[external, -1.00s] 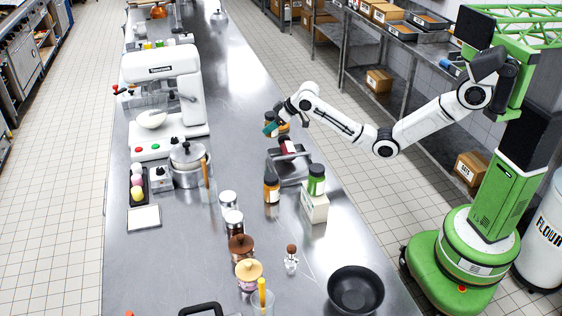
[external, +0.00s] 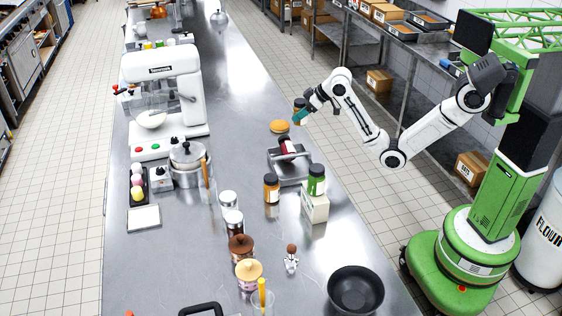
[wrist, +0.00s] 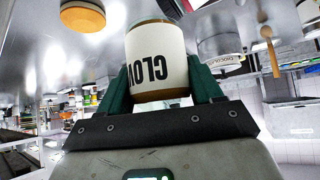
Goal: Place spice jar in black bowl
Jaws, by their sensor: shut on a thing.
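My gripper (external: 302,116) is shut on a spice jar (external: 299,103) and holds it in the air above the counter's right edge. In the wrist view the jar (wrist: 156,58) sits between the two green fingers (wrist: 160,95); its white label shows lettering like "CLOV", upside down. The black bowl (external: 356,292) stands empty at the near right of the counter, well away from my gripper. The bowl cannot be made out in the wrist view.
An orange round stand (external: 279,127) is bare on the counter. A metal tray (external: 291,178) holds a dark red jar (external: 287,147).

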